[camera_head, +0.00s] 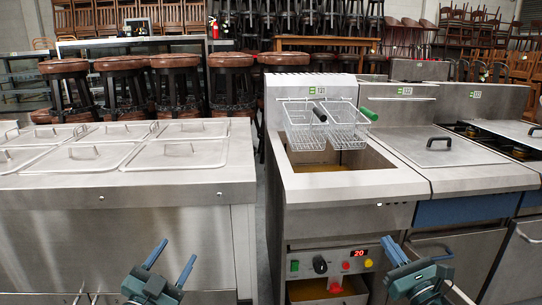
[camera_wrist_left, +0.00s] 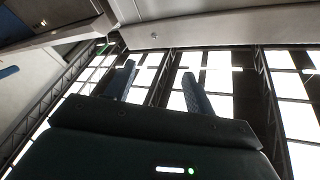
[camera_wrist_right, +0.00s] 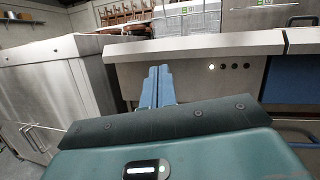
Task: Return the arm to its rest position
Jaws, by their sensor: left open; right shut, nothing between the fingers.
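My left gripper (camera_head: 171,265) is at the bottom of the head view, in front of the steel counter with lidded pans. Its two blue fingers are spread apart with nothing between them. The same open fingers show in the left wrist view (camera_wrist_left: 160,88), pointing up past a steel edge. My right gripper (camera_head: 391,250) is at the lower right of the head view, in front of the fryer (camera_head: 345,188). Its fingers are together and empty. In the right wrist view the shut fingers (camera_wrist_right: 158,86) point at the steel front below the fryer's edge.
Two wire baskets (camera_head: 325,122) hang over the fryer basin. The steel counter (camera_head: 110,200) stands to the left, with a narrow gap between it and the fryer. A steel lid (camera_head: 440,146) and a burner unit (camera_head: 500,145) are to the right. Stools (camera_head: 175,85) stand behind.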

